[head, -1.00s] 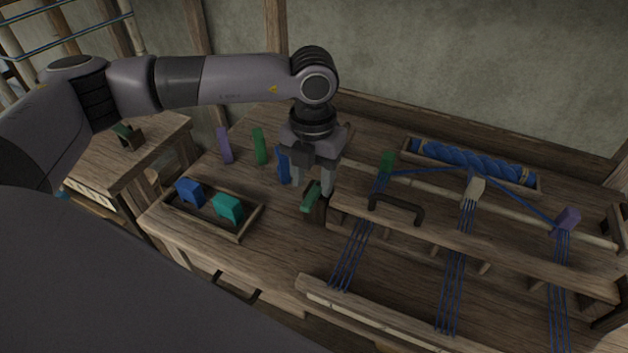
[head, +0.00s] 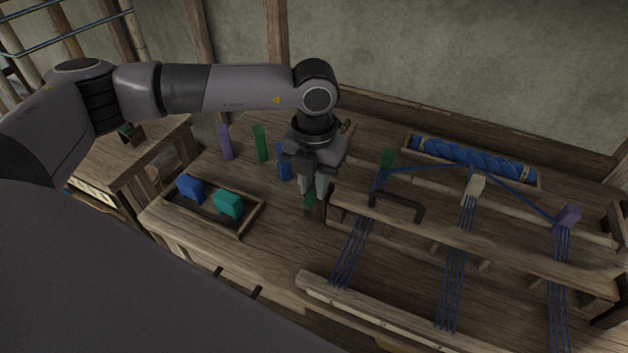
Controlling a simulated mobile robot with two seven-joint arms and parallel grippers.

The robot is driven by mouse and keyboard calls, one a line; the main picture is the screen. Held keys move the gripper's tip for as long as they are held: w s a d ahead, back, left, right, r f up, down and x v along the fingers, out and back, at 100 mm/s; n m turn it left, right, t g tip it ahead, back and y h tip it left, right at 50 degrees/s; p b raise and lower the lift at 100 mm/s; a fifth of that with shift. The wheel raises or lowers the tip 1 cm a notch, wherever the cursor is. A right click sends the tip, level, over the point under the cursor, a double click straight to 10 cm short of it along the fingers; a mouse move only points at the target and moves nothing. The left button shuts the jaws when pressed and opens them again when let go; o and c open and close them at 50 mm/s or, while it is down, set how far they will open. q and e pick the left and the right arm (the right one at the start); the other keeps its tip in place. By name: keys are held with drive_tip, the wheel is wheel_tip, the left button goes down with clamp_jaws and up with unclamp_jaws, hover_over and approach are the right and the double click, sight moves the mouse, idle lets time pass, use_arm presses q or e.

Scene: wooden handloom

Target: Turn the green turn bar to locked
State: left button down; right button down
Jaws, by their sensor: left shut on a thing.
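The green turn bar (head: 309,202) sits on top of a small dark wooden post (head: 319,212) at the left end of the loom's beam. My left gripper (head: 315,192) points down over the post and is shut on the green turn bar. The fingers hide much of the bar, so its exact angle is hard to read. My right gripper is not in view.
A wooden tray (head: 240,232) with a blue block (head: 190,189) and a teal block (head: 229,204) lies to the left. Purple, green and blue upright pieces (head: 284,163) stand behind. A dark handle (head: 397,206) and blue warp threads (head: 353,255) are to the right.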

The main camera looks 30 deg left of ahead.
sight(330, 191)
use_arm(q)
drive_tip(key=n+b, duration=0.1)
drive_tip(key=n, duration=0.2)
drive_tip(key=shift+w+d+f+b, duration=0.1)
drive_tip(key=shift+d+b, duration=0.2)
drive_tip(key=shift+b, duration=0.1)
drive_tip(key=n, duration=0.1)
drive_tip(key=n+b, duration=0.1)
drive_tip(key=n, duration=0.2)
drive_tip(key=shift+w+d+n, duration=0.25)
drive_tip(key=shift+d+n, duration=0.15)
drive_tip(key=n, duration=0.2)
drive_tip(key=n+b, duration=0.1)
drive_tip(key=n, duration=0.1)
drive_tip(key=shift+w+d+n, duration=0.2)
drive_tip(key=shift+w+n, duration=0.1)
drive_tip(key=shift+w, duration=0.05)
drive_tip(key=n, duration=0.2)
drive_tip(key=w+n, duration=0.1)
drive_tip(key=n, duration=0.1)
drive_tip(key=shift+n, duration=0.4)
drive_tip(key=shift+r, duration=0.2)
drive_tip(key=c, duration=1)
unclamp_jaws()
drive_tip(key=shift+d, duration=0.1)
